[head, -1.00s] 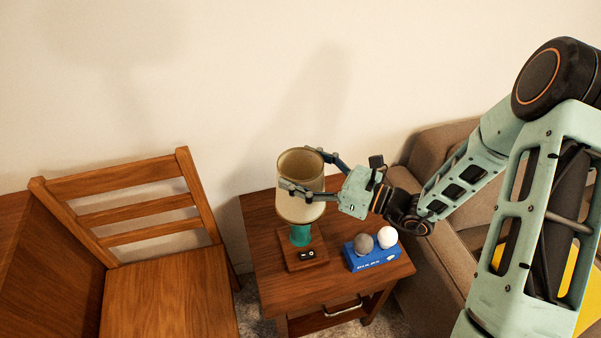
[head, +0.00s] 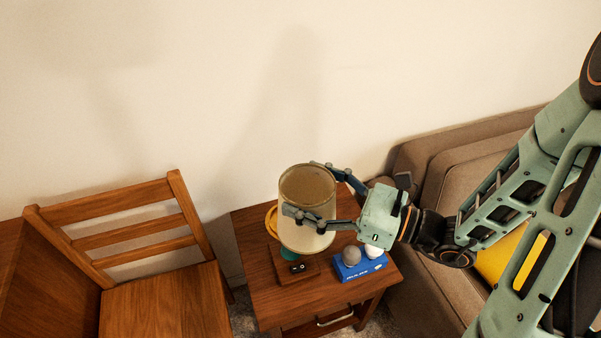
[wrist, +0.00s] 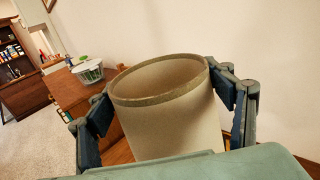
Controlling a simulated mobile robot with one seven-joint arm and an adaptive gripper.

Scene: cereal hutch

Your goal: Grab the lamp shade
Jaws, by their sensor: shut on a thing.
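The lamp shade (head: 312,225) is a cream, open-topped cylinder with a darker rim, above the side table in the head view. My gripper (head: 303,190) is shut on it from the right, one finger on the near side and one on the far side. In the wrist view the shade (wrist: 175,125) stands between both fingers (wrist: 165,100), its open top tilted in the picture. The lamp's teal stem (head: 288,253) and wooden foot (head: 300,272) show below the shade, off to its lower left. The shade hides most of the stem, so I cannot tell the gap between them.
A blue box (head: 358,265) with a grey ball and a white ball is on the side table (head: 252,262). An orange curved thing (head: 271,220) is partly hidden behind the shade. A wooden chair (head: 160,295) stands left, a brown sofa (head: 420,165) right.

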